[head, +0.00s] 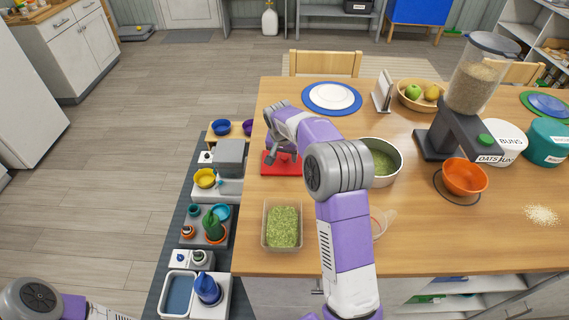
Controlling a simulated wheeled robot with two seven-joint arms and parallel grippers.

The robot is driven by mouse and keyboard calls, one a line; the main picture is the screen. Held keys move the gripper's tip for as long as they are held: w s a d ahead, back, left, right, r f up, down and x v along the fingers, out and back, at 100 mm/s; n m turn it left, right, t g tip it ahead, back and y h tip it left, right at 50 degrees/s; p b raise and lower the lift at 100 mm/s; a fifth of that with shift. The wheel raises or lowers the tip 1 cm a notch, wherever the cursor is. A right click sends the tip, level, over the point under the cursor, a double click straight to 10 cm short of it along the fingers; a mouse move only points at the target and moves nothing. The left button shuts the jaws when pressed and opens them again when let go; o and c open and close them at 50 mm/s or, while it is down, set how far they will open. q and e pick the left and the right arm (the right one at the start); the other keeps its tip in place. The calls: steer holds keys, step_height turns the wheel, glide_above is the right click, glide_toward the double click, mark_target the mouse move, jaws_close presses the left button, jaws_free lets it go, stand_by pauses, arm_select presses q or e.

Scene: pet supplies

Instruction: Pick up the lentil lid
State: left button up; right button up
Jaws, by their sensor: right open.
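A flat red square piece, which looks like the lentil lid (269,168), lies on the wooden table near its left edge. A clear open container of green lentils (283,227) stands nearer to me, apart from the lid. My right gripper (285,158) is over the lid, pointing down, with its jaws open. The arm and gripper hide part of the lid, and I cannot tell whether the fingers touch it. My left arm shows only at the bottom left corner; its gripper is out of view.
A blue-rimmed plate (332,97) lies beyond. A grain dispenser (470,90) and orange bowl (464,177) stand to the right. Pet bowls line the floor at left.

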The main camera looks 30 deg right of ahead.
jaws_close()
